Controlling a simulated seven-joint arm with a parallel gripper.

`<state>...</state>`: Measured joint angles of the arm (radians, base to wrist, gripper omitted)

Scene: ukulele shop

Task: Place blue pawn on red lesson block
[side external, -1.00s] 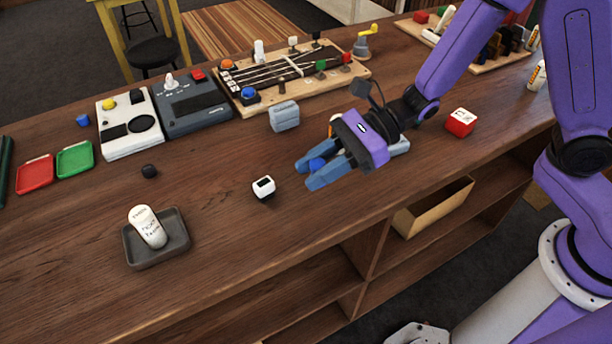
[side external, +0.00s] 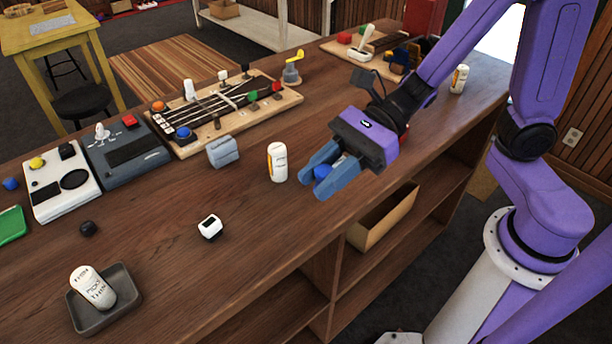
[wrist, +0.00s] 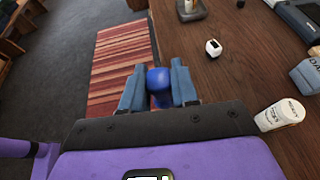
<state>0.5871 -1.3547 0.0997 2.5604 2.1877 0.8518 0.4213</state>
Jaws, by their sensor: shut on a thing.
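The blue pawn (side external: 322,172) is held between the two blue-grey fingers of my gripper (side external: 326,176). In the wrist view the pawn's rounded blue top (wrist: 158,78) shows between the fingertips (wrist: 158,88). My gripper is shut on it, above the wooden counter near its front edge. The red lesson block is mostly hidden behind my gripper in the side view; only a sliver of red (side external: 411,163) shows there, and I cannot be sure it is the block. No red block shows in the wrist view.
A white bottle (side external: 277,162) stands left of my gripper, with a grey-blue block (side external: 223,151) beyond it. A small white-and-black device (side external: 210,227) and a grey tray (side external: 105,312) with a white shaker lie farther left. An open box (side external: 382,218) is on the shelf below.

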